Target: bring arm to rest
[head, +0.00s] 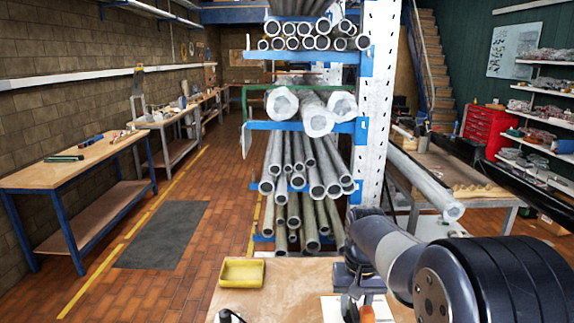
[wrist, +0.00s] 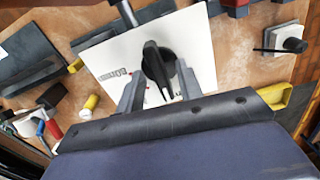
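My arm (head: 395,250) reaches in from the lower right of the head view, bent down over a wooden bench top. My gripper (wrist: 160,85) points down in the wrist view, its two grey fingers apart with nothing held between them. Beyond the fingertips a white panel (wrist: 110,65) with printed letters carries a black knob (wrist: 157,62), which appears between the fingers. I cannot tell whether the fingers touch it. In the head view the gripper end (head: 357,285) is small and partly hidden by my own wrist.
A yellow tray (head: 242,272) stands on the bench top (head: 285,290). The wrist view shows a white square plate with a black part (wrist: 288,40), a yellow cylinder (wrist: 91,101) and red- and blue-handled tools (wrist: 48,128). A rack of metal pipes (head: 305,110) stands just behind the bench.

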